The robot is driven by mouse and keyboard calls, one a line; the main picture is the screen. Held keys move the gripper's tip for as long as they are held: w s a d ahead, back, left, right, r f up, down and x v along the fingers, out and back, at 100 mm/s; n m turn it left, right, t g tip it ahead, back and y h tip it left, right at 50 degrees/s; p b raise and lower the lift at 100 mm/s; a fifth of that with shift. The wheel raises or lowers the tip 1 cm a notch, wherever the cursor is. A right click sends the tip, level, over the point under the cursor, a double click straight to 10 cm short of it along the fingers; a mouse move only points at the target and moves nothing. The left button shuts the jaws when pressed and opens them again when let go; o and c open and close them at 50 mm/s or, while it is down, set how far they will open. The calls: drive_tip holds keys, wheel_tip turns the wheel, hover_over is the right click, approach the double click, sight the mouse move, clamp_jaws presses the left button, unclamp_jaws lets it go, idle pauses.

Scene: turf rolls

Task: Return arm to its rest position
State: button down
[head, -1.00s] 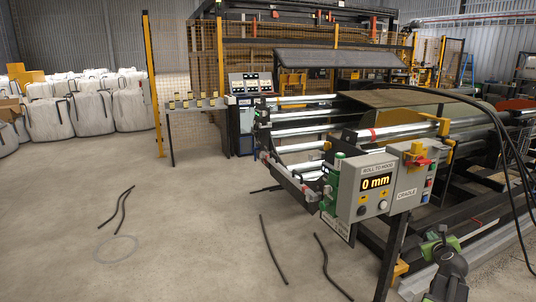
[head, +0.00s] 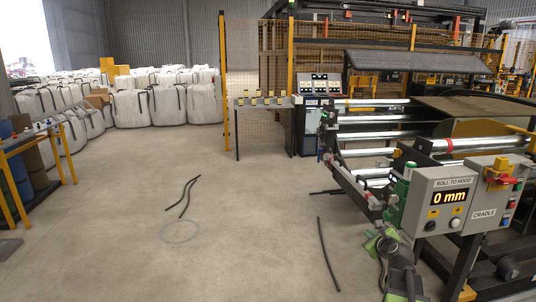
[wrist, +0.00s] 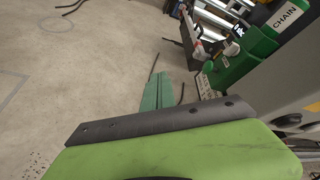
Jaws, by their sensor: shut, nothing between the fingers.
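My arm (head: 402,276) rises from the bottom edge of the head view, right of centre. My gripper (head: 376,243), green and dark, is at its upper end, just left of and below the control box. It looks shut and empty. In the wrist view a large green part of mine with a black strip fills the bottom, and a narrow green part of the gripper (wrist: 156,92) shows beyond it over the floor. Part of the gripper is hidden there.
The grey control box (head: 450,203) reading "0 mm" stands close to the arm. The roller machine (head: 375,136) is behind it. Black strips (head: 326,252) and a faint ring (head: 179,232) lie on the otherwise open floor. A yellow-legged bench (head: 38,140) stands at left; white bags (head: 133,108) are behind.

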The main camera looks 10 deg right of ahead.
drive_tip(key=w+a+f+n+g+y, duration=0.1)
drive_tip(key=a+f+n+y, duration=0.15)
drive_tip(key=a, duration=0.55)
drive_tip(key=w+a+f+n+y, duration=0.1)
drive_tip(key=w+a+n, duration=0.15)
drive_tip(key=a, duration=0.55)
drive_tip(key=s+a+f+n+g+y, duration=0.1)
drive_tip(key=s+a+f+n+g, duration=0.15)
drive_tip(key=a+n, duration=0.35)
drive_tip(key=s+a+f+n+g, duration=0.2)
drive_tip(key=s+a+f+n, duration=0.15)
drive_tip(key=a, duration=0.45)
drive_tip(key=s+a+f+n+g+y, duration=0.1)
drive_tip(key=s+a+f+n+g, duration=0.1)
drive_tip(key=s+a+n, duration=0.45)
drive_tip(key=s+d+f+n+g+h, duration=0.3)
drive_tip(key=s+n+g, duration=0.3)
drive_tip(key=s+n, duration=0.3)
wheel_tip(320, 180, up, 17)
drive_tip(key=p, duration=1.7)
drive_tip(key=shift+a+n, duration=0.3)
drive_tip(key=shift+n, duration=0.1)
drive_tip(key=shift+s, duration=0.1)
